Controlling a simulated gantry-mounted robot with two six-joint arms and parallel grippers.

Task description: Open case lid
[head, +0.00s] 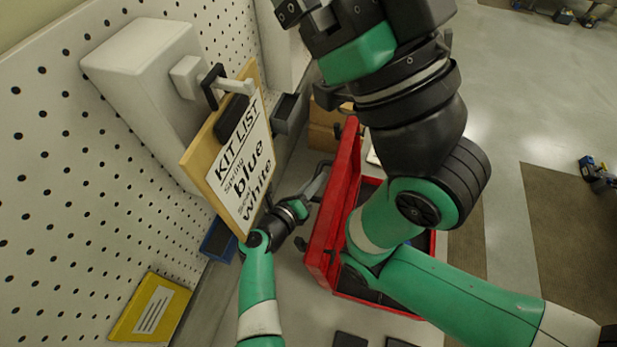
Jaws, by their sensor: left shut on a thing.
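The red case (378,303) stands on the bench with its dark interior partly showing. Its red lid (340,195) stands raised, roughly upright, along the case's left side. My left gripper (321,172) is at the left face of the lid and is shut, seemingly on the lid; the exact contact is small and hard to see. My right arm crosses in front of the case and hides much of its right side. The right gripper end is cut off at the top edge, so its fingers cannot be read.
A kit list board (236,160) hangs in front of a white box (150,75) on the pegboard (70,180). A yellow card (152,308) is lower left. A brown box (322,128) stands behind the lid. Dark flat pieces (350,340) lie at the bottom.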

